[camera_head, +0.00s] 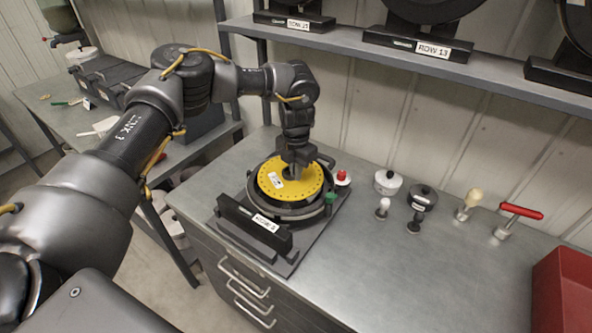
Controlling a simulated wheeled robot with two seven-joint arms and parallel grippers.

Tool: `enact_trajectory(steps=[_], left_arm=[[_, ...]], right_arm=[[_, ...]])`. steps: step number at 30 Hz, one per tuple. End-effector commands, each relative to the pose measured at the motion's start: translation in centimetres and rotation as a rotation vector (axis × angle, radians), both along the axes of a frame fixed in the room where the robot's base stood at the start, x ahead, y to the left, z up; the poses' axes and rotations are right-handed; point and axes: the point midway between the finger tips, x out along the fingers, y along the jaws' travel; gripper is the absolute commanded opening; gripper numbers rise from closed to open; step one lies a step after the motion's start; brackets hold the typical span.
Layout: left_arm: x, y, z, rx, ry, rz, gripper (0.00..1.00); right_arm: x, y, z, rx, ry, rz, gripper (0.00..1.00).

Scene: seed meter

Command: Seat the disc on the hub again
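The yellow disc (272,187), with a ring of small holes and a white label, lies about flat in the round black meter housing (297,212) on the bench. Whether it sits fully down on the hub I cannot tell. The hub at its middle is mostly hidden by my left gripper (295,174), which points down over the disc's centre. Its fingertips are at or just above the disc's middle; I cannot make out whether they are open or shut on something. My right gripper is not in view.
A black bar with a white label (264,222) stands at the housing's front. A red-topped knob (343,177) and a green knob (331,198) are beside it. Several small parts, including a red-handled tool (520,211), stand on the right. A shelf (400,60) overhangs the back.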

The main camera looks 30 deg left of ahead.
Motion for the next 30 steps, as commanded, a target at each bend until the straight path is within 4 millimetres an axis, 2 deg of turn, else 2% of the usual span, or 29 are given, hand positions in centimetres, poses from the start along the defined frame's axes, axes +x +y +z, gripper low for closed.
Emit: enact_trajectory(steps=[30], left_arm=[[-0.03,0.01,-0.14,0.000,0.000,0.001,0.00]], right_arm=[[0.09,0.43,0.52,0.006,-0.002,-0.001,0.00]])
